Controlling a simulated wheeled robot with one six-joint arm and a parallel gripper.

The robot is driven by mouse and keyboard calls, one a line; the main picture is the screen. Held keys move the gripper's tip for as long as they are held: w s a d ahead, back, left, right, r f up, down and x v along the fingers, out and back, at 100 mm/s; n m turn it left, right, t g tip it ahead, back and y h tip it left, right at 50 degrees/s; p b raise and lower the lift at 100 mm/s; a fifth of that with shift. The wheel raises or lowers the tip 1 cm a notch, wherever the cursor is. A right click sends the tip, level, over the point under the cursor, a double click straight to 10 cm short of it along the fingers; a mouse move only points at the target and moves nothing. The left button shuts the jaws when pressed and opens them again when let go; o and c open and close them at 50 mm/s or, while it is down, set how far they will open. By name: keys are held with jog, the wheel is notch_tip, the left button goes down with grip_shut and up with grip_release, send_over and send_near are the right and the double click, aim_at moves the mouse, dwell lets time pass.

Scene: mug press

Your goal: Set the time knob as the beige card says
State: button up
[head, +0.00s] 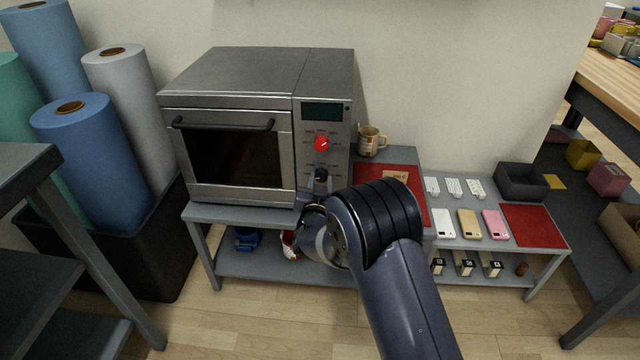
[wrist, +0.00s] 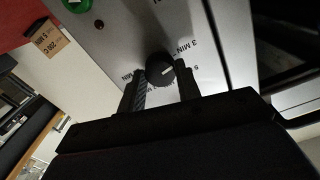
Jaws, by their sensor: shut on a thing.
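The time knob (wrist: 158,66) is round and black with a white pointer line, on the oven's grey front panel. In the wrist view its pointer aims right, between the "3 MIN" mark and a partly hidden mark beside my right finger. My gripper (wrist: 161,88) is shut on the knob, one finger on each side. In the head view my gripper (head: 319,181) is at the panel below the red knob (head: 321,143) and largely hides the time knob. The beige card (head: 396,177) lies on the red mat; it also shows in the wrist view (wrist: 50,38), reading "200 C" and a minutes line, digit unclear.
The microwave-like oven (head: 240,75) stands on a grey table, door shut. A mug (head: 370,141) stands right of it. Phones, white cards and a dark bin (head: 521,181) are on the low table at right. Fabric rolls (head: 85,150) stand at left.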

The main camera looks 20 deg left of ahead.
jog(key=shift+f, duration=0.1)
jog(key=m+b, duration=0.2)
jog(key=b, duration=0.1)
jog(key=shift+f, duration=0.15)
jog(key=m+b, duration=0.2)
jog(key=b, duration=0.1)
jog(key=shift+m, duration=0.3)
jog(key=m+b, duration=0.3)
jog(key=shift+b, duration=0.3)
jog(key=shift+r+m+b, duration=0.2)
jog(key=shift+m+b, duration=0.6)
jog(key=shift+m, duration=0.1)
jog(key=shift+r, duration=0.1)
jog(key=o, duration=1)
